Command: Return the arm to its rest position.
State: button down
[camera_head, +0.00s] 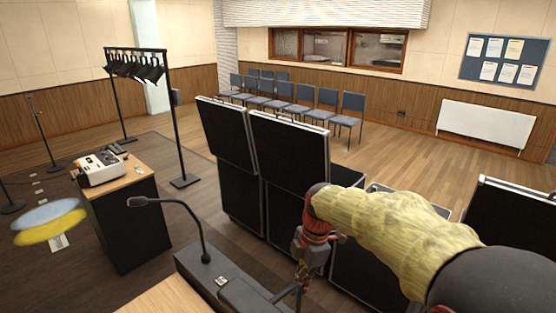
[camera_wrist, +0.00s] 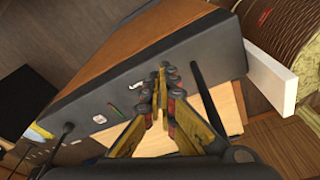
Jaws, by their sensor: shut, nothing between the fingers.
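My arm, in a yellow knitted sleeve, reaches in from the lower right of the head view. My gripper (camera_head: 298,285) points down at the bottom centre, close to the dark grey console (camera_head: 242,295); I cannot tell whether it touches it. In the wrist view the yellow fingers of my gripper (camera_wrist: 161,76) come together at their tips, shut with nothing between them. The console (camera_wrist: 100,85) lies beyond the fingertips there, with small coloured marks and a dark rod beside it.
A gooseneck microphone (camera_head: 185,204) rises from the console. Black cases (camera_head: 290,150) stand close behind my gripper, with another case (camera_head: 515,215) at right. A cabinet (camera_head: 130,220) bearing a small device (camera_head: 100,168) stands at left. Open floor lies farther back, before several chairs.

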jog(key=s+d+m+t+b, duration=0.2)
jog(key=s+d+m, duration=0.2)
jog(key=s+m, duration=0.3)
jog(key=s+d+r+m+t+h+b, duration=0.1)
jog(key=s+d+m+t+b, duration=0.1)
jog(key=s+d+m, duration=0.3)
jog(key=s+d+r+m+t+h+b, duration=0.1)
jog(key=s+d+m+t+b, duration=0.1)
jog(key=s+m, duration=0.8)
jog(key=shift+s+d+b, duration=0.35)
jog(key=shift+d+b, duration=0.45)
jog(key=shift+d, duration=0.45)
